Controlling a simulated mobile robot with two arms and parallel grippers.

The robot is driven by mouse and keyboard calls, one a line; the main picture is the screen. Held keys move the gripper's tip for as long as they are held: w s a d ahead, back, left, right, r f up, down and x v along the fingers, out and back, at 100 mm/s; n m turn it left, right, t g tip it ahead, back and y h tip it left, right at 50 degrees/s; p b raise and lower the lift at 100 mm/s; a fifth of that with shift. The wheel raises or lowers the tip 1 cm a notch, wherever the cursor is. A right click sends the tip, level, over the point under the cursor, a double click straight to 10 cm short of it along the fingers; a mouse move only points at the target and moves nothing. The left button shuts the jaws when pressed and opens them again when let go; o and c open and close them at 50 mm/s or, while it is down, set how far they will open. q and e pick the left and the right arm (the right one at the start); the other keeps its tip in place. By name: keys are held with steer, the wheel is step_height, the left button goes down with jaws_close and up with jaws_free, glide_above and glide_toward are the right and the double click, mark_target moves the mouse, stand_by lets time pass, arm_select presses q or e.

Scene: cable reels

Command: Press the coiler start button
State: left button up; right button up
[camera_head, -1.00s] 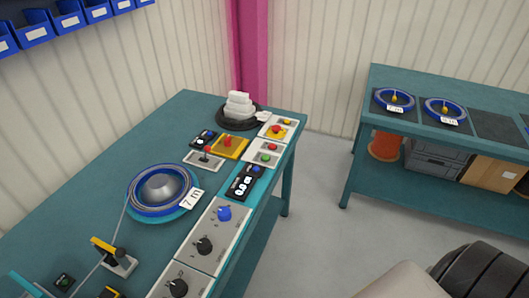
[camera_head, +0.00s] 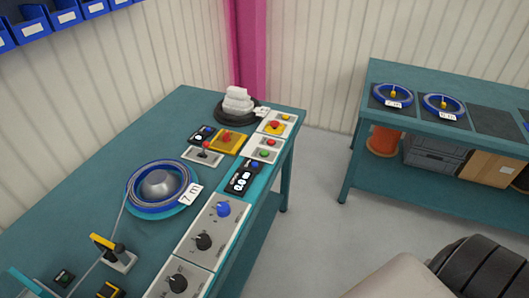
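A white button box (camera_head: 262,150) stands near the right edge of the teal bench. It carries a red button (camera_head: 271,142) and a green button (camera_head: 264,154); their labels are too small to read. The coiler (camera_head: 158,187) is on the bench to the left, holding a blue coil with a "7 m" tag (camera_head: 190,194). A cable runs from it towards the lower left. Neither of my grippers is in view.
A yellow box with a red button (camera_head: 227,138) and a lever box (camera_head: 203,153) stand nearby. A second bench (camera_head: 440,128) with coils is at right, past open floor.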

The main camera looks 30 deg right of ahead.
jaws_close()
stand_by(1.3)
